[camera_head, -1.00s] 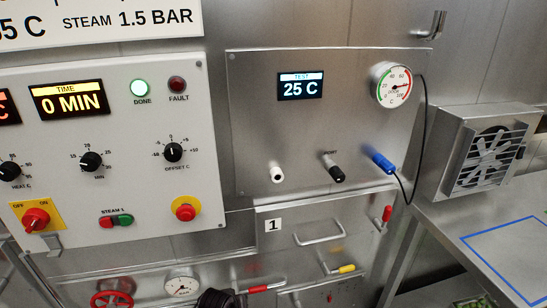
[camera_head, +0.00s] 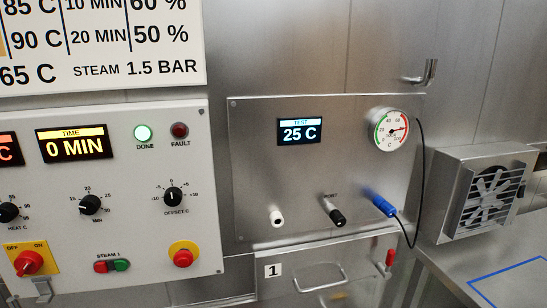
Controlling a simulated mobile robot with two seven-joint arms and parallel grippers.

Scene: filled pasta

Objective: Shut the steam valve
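No steam valve handwheel shows in the head view now; the area below the control panel (camera_head: 150,225) is cut off by the lower edge. The sign above (camera_head: 100,45) reads STEAM 1.5 BAR. Neither of my grippers is in view.
A steel test panel (camera_head: 262,180) shows 25 C, a round dial (camera_head: 389,130) and a blue probe plug (camera_head: 379,205) with a black cable. A fan unit (camera_head: 490,200) stands at right above a steel bench (camera_head: 450,285). A steel door marked 1 (camera_head: 330,270) is below.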

